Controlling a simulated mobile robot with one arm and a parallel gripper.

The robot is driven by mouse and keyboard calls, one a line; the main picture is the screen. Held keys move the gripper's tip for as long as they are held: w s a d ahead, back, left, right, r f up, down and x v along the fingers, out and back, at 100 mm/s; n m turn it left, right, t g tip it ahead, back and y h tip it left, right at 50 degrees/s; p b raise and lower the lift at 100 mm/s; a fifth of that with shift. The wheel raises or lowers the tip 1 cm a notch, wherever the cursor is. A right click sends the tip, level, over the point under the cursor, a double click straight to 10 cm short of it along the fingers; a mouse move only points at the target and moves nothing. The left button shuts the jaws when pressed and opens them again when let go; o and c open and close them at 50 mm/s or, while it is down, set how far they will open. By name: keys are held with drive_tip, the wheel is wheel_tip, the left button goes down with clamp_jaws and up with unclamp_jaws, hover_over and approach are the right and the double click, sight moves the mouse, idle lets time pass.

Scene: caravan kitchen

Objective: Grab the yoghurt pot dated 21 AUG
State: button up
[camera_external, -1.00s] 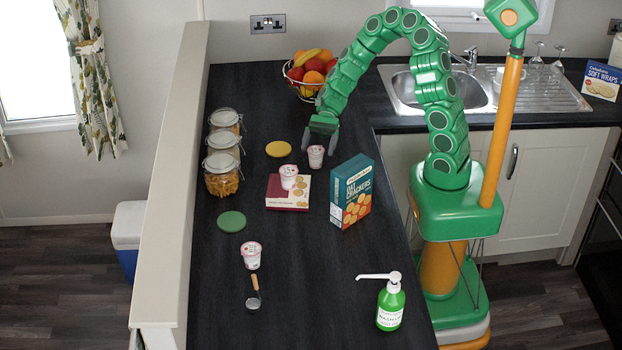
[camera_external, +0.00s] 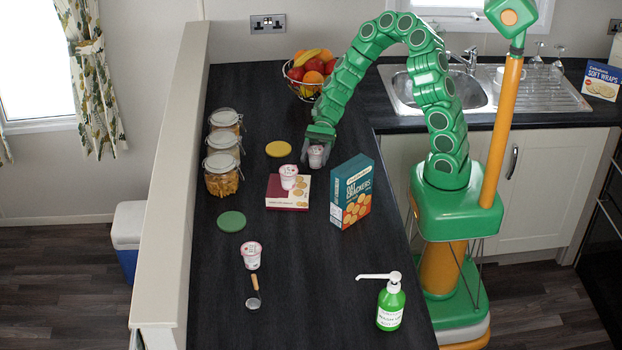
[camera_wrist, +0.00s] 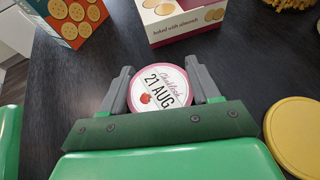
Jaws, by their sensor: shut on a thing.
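My gripper (camera_external: 317,155) is shut on a yoghurt pot (camera_external: 316,156) at the back of the dark worktop, beyond the oat cracker box. In the wrist view the pot's pink-rimmed lid (camera_wrist: 160,88) reads "21 AUG", with a strawberry picture, and sits between the two grey fingers (camera_wrist: 160,90). A second pot (camera_external: 289,177) stands on a flat red and cream biscuit box (camera_external: 284,198). A third pot (camera_external: 251,255) stands nearer the front, by a wooden-handled scoop. The dates on these two are not readable.
The oat cracker box (camera_external: 351,192) stands upright to the right. A yellow disc (camera_external: 278,149) lies left of my gripper, with glass jars (camera_external: 222,175) beyond it. A fruit bowl (camera_external: 309,78) is behind. A green pump bottle (camera_external: 390,304) stands at the front right.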

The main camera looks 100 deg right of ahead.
sight(316, 152)
drive_tip(key=shift+r, duration=0.15)
drive_tip(key=shift+r, duration=0.25)
drive_tip(key=r, duration=0.2)
drive_tip(key=shift+s+r, duration=0.2)
drive_tip(key=shift+r, duration=0.2)
drive_tip(key=s+r, duration=0.4)
drive_tip(key=r, duration=0.1)
drive_tip(key=shift+s+a, duration=0.1)
drive_tip(key=shift+c, duration=0.5)
drive_tip(key=s+r, duration=0.4)
drive_tip(key=s, duration=0.5)
drive_tip(key=shift+s+a+r, duration=0.15)
drive_tip(key=shift+a, duration=0.25)
